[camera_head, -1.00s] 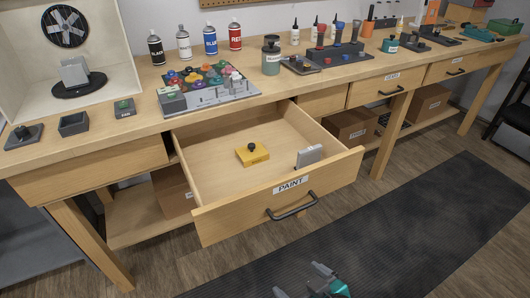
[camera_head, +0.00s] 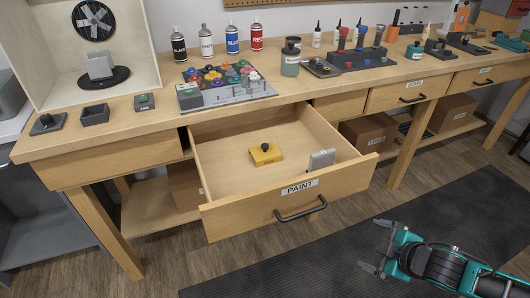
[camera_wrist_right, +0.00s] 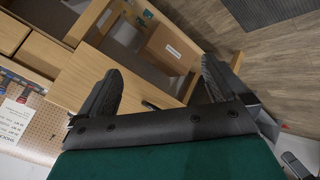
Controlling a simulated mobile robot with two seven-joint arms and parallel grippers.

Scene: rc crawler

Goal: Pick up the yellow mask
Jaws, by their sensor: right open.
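The yellow mask (camera_head: 266,155) is a small yellow block with a black knob on top. It lies on the floor of the open drawer (camera_head: 232,180) labelled PAINT, in the head view. A grey block (camera_head: 321,160) stands upright nearer the drawer's front right corner. My right gripper (camera_head: 372,246) is open and empty, to the right of and in front of the drawer, above the dark floor mat. Its two fingers (camera_wrist_right: 158,95) are spread apart in the right wrist view, with nothing between them. My left gripper does not show.
The drawer's front panel with its black handle (camera_head: 301,209) stands between my right gripper and the mask. The bench top (camera_head: 150,119) carries spray cans, a tray of coloured knobs (camera_head: 222,83) and tools. The dark mat (camera_head: 300,265) is clear of objects.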

